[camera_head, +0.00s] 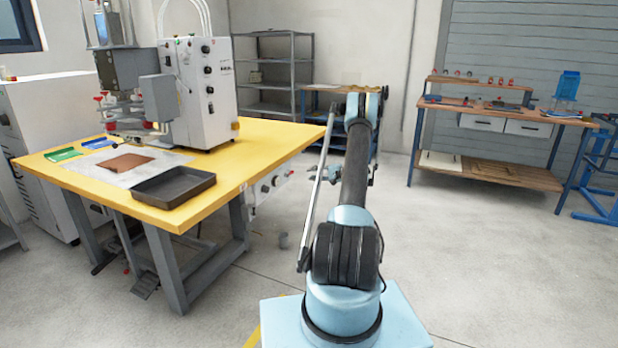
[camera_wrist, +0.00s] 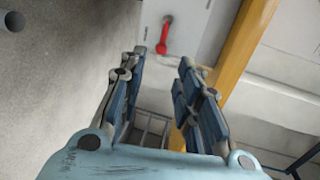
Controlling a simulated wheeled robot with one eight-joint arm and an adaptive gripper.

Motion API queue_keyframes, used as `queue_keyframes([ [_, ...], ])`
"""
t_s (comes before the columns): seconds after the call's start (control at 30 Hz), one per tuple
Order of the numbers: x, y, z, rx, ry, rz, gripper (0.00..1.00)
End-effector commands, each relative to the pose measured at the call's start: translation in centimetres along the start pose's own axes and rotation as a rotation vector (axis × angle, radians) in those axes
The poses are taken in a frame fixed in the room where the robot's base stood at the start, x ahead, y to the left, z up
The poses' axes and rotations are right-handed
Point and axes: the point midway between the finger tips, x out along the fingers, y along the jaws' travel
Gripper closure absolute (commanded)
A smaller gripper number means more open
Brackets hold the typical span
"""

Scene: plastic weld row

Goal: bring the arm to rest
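My arm rises from my blue base in the head view, with its upper links raised near the middle of the picture. Beyond the fingertips is a red handle (camera_wrist: 165,34) on a pale grey panel, apart from the fingers.
A yellow-topped table (camera_head: 225,170) with a welding machine (camera_head: 200,95) and a black tray (camera_head: 172,187) stands left of my arm. A wooden workbench (camera_head: 480,112) and a grey shelf rack (camera_head: 277,60) stand at the back. The floor on the right is clear.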

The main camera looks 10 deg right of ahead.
Motion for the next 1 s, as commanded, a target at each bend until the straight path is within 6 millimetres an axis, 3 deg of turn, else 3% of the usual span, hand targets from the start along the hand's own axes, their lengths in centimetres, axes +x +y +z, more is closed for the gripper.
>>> queue_keyframes([
  [0.47, -0.1, -0.8, 0.4, -0.004, -0.004, 0.010, 0.69],
  [0.67, 0.0, -4.5, 2.5, -0.026, -0.021, 0.074, 0.69],
  [1.0, -0.6, -11.5, 8.4, -0.083, -0.058, 0.221, 0.69],
])
